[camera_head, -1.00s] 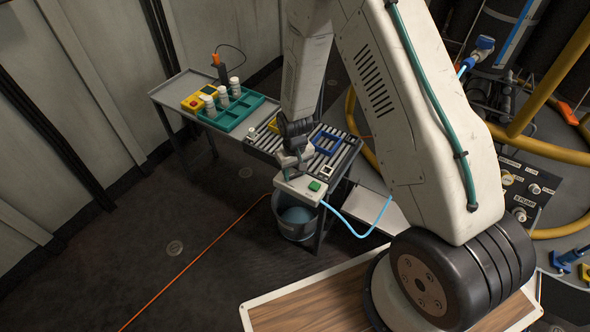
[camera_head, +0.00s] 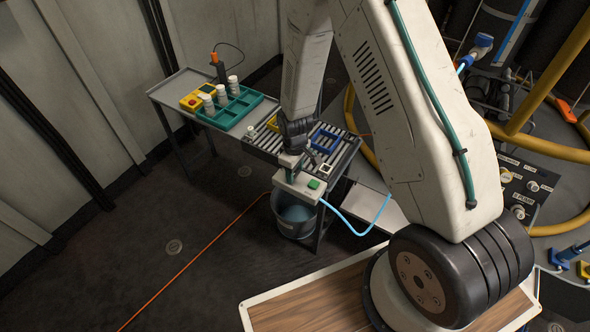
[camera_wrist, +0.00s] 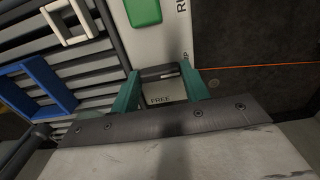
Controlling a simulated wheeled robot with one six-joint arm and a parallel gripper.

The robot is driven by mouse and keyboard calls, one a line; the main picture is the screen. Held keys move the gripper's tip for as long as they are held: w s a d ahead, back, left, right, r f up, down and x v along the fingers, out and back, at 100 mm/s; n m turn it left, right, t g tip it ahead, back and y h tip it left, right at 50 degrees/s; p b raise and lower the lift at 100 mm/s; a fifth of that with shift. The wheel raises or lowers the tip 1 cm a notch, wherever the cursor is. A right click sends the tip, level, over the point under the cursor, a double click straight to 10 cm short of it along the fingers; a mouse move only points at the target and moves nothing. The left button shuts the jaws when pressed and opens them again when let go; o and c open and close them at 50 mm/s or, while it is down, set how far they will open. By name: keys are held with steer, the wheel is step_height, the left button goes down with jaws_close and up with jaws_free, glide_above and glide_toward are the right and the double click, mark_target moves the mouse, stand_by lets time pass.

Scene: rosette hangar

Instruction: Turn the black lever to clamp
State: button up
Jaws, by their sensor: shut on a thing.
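The black lever (camera_wrist: 158,72) is a short dark bar on a pale box (camera_wrist: 158,33) with a green button (camera_wrist: 143,11). In the wrist view it lies crosswise between the two teal fingers of my gripper (camera_wrist: 160,80), which is shut on it. A "FREE" label shows just below the lever, and sideways lettering, partly hidden, shows beside the right finger. In the head view the box (camera_head: 299,187) sits at the near end of the bench, and my gripper (camera_head: 289,171) reaches down onto it; the lever is hidden there.
A slatted rack beside the box holds a blue frame (camera_head: 325,140) and a small white frame (camera_head: 325,170). A teal tray (camera_head: 226,113) with white bottles stands farther back. A bucket (camera_head: 294,215) is below the box. A light-blue hose (camera_head: 352,226) loops off to the right.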

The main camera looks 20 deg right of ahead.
mark_target(295, 172)
steer(key=shift+w+r, duration=0.1)
steer(key=shift+w, duration=0.15)
steer(key=o, duration=0.9)
steer(key=shift+c, duration=0.2)
steer(key=shift+o, duration=0.6)
steer(key=shift+s, duration=0.15)
step_height(295, 172, up, 8)
steer(key=shift+f, duration=0.15)
